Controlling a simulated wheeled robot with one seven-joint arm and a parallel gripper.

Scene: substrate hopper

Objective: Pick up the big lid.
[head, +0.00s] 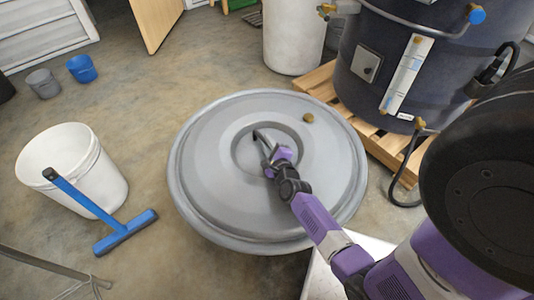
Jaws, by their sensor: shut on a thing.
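The big lid (210,180) is a wide, round grey disc with a stepped rim and a recessed centre, in the middle of the head view. A dark bar handle shows in its recess, and a small brass-coloured knob (308,118) sits on its top. My gripper (268,148) is at the centre of the lid, shut on the lid's handle. The fingertips are small and partly hidden by my wrist. The lid looks held above the floor, but its exact height cannot be told from this view.
A dark drum (395,75) stands on a wooden pallet (317,82) at the upper right, close to the lid. A white bucket (105,180) and a blue squeegee (124,232) are at the left. A white barrel (292,35) stands behind.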

